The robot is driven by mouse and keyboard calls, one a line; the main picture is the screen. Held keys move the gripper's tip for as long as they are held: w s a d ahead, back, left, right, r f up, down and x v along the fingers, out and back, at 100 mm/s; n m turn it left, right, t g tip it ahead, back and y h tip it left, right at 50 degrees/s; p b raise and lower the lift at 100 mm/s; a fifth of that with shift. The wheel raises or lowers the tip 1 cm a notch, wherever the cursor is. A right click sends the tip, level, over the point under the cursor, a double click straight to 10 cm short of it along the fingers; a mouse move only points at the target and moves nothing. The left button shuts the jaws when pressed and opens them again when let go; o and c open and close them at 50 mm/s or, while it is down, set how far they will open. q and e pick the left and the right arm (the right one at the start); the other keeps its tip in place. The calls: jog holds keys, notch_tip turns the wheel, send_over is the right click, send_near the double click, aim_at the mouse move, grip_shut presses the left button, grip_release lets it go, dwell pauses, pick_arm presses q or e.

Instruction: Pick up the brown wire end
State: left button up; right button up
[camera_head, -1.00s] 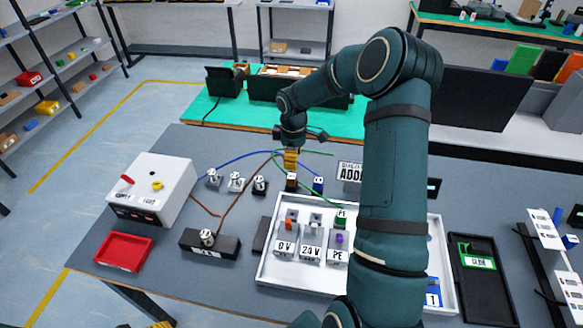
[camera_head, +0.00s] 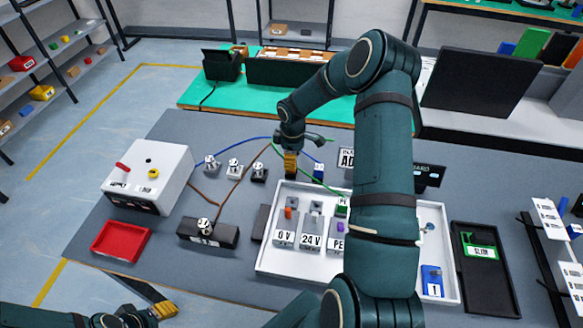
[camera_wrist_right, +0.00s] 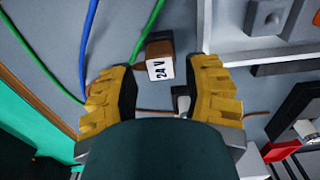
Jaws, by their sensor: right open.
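The brown wire end is a small brown block with a white "24 V" label (camera_wrist_right: 160,62). In the right wrist view it lies just ahead of the gap between my open right fingers (camera_wrist_right: 163,85), apart from both. In the head view my right gripper (camera_head: 290,163) is low over the grey table, just behind the white tray, and mostly hides the block. My left gripper (camera_head: 160,309) shows its yellow tips at the lower left, far from the block; its opening is unclear.
A blue wire end (camera_head: 319,171) stands right of my right gripper, with a green wire (camera_head: 315,178) close by. The white tray (camera_head: 262,262) with labelled blocks is just in front. Several small connectors (camera_head: 233,167) stand to the left, near a white box (camera_head: 150,170).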

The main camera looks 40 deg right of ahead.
notch_tip(320, 180, down, 5)
jog(key=shift+w+a+r, duration=0.1)
jog(key=shift+w+r, duration=0.05)
grip_shut()
